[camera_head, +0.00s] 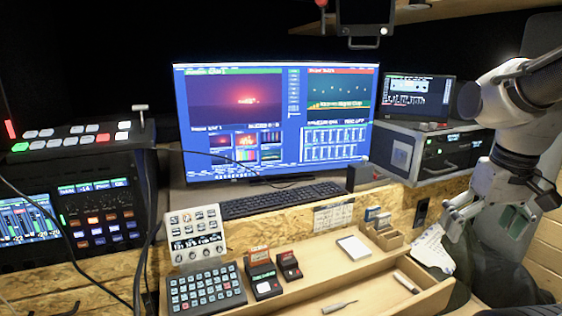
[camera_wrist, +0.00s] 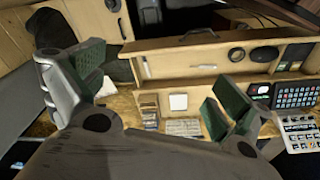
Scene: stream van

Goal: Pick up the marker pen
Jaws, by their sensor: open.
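A short, pale pen-like object with a dark end, which looks like the marker pen (camera_head: 407,281), lies in the open wooden drawer (camera_head: 366,300), toward its right end. In the wrist view the pen (camera_wrist: 146,68) shows as a small light stick on the drawer floor, between my fingers in the picture but well beyond them. My gripper (camera_head: 458,214) is right of and above the drawer, apart from the pen. In the wrist view its two green-padded fingers (camera_wrist: 155,88) are wide apart with nothing between them.
A thin tool (camera_head: 340,306) also lies in the drawer. A black ring (camera_wrist: 237,53) and a black oval object (camera_wrist: 264,53) lie there too. A white pad (camera_head: 353,247) and small wooden holder (camera_head: 383,232) sit on the ledge behind. A keyboard (camera_head: 283,200) and monitor (camera_head: 276,120) stand further back.

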